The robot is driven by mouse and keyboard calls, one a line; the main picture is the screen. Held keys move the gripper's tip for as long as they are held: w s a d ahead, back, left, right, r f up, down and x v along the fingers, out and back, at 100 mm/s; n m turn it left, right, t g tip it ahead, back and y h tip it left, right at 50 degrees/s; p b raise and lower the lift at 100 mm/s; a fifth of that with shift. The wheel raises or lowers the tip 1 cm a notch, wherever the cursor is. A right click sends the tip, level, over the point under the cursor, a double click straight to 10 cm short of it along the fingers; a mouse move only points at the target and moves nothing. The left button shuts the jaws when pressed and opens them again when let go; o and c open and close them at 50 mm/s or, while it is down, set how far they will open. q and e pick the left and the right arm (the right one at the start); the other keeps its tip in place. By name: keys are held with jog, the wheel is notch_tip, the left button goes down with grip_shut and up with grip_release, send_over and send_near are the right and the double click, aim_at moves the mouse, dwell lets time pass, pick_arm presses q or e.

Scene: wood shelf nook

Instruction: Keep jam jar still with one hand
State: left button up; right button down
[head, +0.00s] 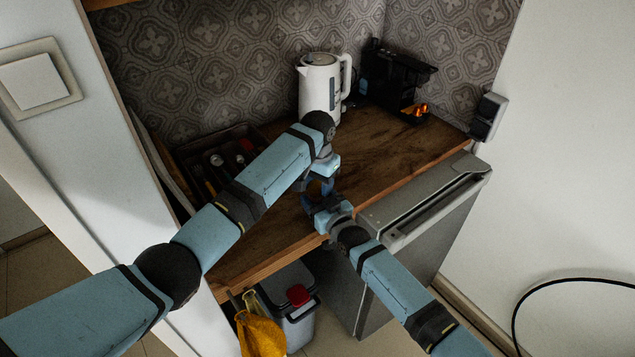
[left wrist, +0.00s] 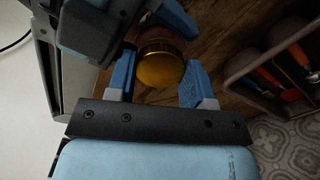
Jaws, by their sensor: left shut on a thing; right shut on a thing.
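The jam jar (left wrist: 160,70) shows its round gold lid in the left wrist view, with a dark reddish body partly visible behind it. In the head view a small part of the jar (head: 316,188) shows between the two grippers, above the wooden counter (head: 385,150). My left gripper (head: 320,178) is shut on the jar from above, its blue fingers at either side of the lid in the left wrist view. My right gripper (head: 324,202) is shut on the jar from the front side. The lower part of the jar is hidden, so I cannot tell its contact with the counter.
A white kettle (head: 318,90) and a black coffee machine (head: 392,82) stand at the back. A cutlery tray (head: 190,150) is at the left, near my left arm. A small fridge (head: 410,250) stands under the counter. The counter's right part is clear.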

aim_at(317, 186)
pick_arm(q)
jog(key=shift+r, duration=0.25)
jog(key=shift+r, duration=0.85)
jog(key=shift+r, duration=2)
pick_arm(e)
jog(key=shift+c, duration=0.9)
grip_release()
